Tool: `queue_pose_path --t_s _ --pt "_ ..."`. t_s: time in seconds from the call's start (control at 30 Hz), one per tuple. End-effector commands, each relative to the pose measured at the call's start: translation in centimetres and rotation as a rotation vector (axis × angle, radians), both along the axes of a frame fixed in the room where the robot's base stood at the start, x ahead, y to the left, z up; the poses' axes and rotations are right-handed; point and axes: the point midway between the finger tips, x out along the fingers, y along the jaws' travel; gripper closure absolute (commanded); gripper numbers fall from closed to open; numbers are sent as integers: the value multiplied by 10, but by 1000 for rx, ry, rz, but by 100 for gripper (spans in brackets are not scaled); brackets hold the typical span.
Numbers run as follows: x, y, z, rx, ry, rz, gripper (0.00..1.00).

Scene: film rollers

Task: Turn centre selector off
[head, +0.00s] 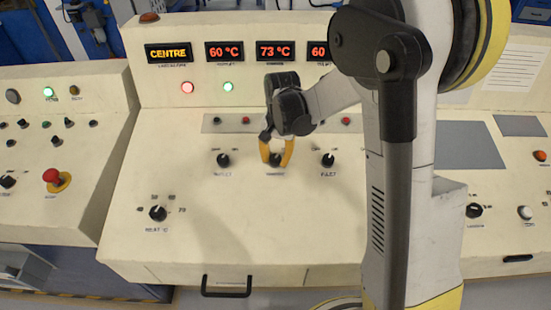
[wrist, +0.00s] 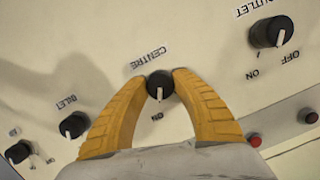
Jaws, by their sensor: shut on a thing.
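The centre selector (wrist: 160,84) is a round black knob with a white pointer line, under an upside-down CENTRE label in the wrist view. Its pointer faces down the picture, roughly toward the ON mark; any OFF mark is hidden, probably by a finger. My gripper (wrist: 160,80) has its yellow fingers closed on either side of this knob. In the head view my gripper (head: 276,158) reaches down to the same selector (head: 275,160), which is partly covered by the fingers.
The outlet selector (head: 222,160) and inlet selector (head: 328,160) flank the centre one. A heat knob (head: 158,213) sits lower left. Small red buttons (head: 245,120) line the strip behind. A red stop button (head: 52,176) is on the left console. The panel front is clear.

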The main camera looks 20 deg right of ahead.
Motion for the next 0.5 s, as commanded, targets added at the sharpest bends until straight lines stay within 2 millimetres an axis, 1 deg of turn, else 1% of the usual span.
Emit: queue_pose_path --t_s 0.27,0.5 --pt "-1 0 -1 -32 13 140 98" --pt "-1 1 -1 -78 26 349 98"
